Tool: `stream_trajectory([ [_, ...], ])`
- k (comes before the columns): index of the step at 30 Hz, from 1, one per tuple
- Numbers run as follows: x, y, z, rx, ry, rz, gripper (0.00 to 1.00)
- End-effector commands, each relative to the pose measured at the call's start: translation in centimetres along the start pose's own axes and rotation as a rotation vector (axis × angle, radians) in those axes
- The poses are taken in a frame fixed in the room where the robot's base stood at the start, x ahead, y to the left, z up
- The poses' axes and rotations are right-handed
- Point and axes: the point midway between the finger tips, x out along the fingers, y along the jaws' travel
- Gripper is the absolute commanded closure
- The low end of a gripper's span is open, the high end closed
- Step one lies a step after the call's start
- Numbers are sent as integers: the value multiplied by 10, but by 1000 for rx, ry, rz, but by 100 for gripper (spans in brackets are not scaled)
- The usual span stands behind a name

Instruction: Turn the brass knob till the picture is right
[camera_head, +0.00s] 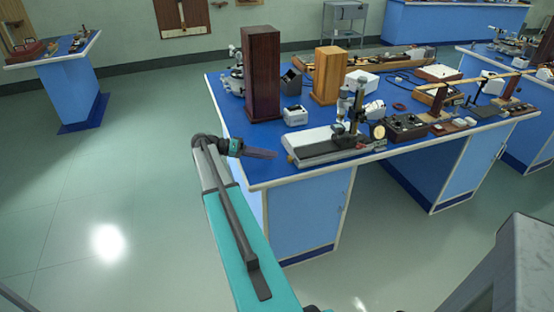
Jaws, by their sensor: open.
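A microscope-like instrument (346,118) stands on a long base with a pale top (312,143), near the front edge of the blue bench. A round brass-coloured disc (379,132) sits at its right side; I cannot tell whether it is the brass knob. No picture or screen image can be made out. My gripper (272,155) is at the bench's front left, left of the long base and apart from the instrument. It is open, and nothing shows between its fingers, which are small and dark here.
A tall dark wooden box (262,75) and a lighter wooden box (329,75) stand behind on the blue bench (232,108). A small white device (295,115) and a black control box (406,127) flank the instrument. Open floor (110,180) lies to the left.

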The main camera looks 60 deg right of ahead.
Motion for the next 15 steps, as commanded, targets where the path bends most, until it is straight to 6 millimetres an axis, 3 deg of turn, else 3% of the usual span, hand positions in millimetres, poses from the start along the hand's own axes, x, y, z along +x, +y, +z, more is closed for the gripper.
stream_trajectory([
  [9, -50, -2, 0, 0, 2, -1, 57],
  [15, -66, -1, -1, 0, 1, 0, 57],
])
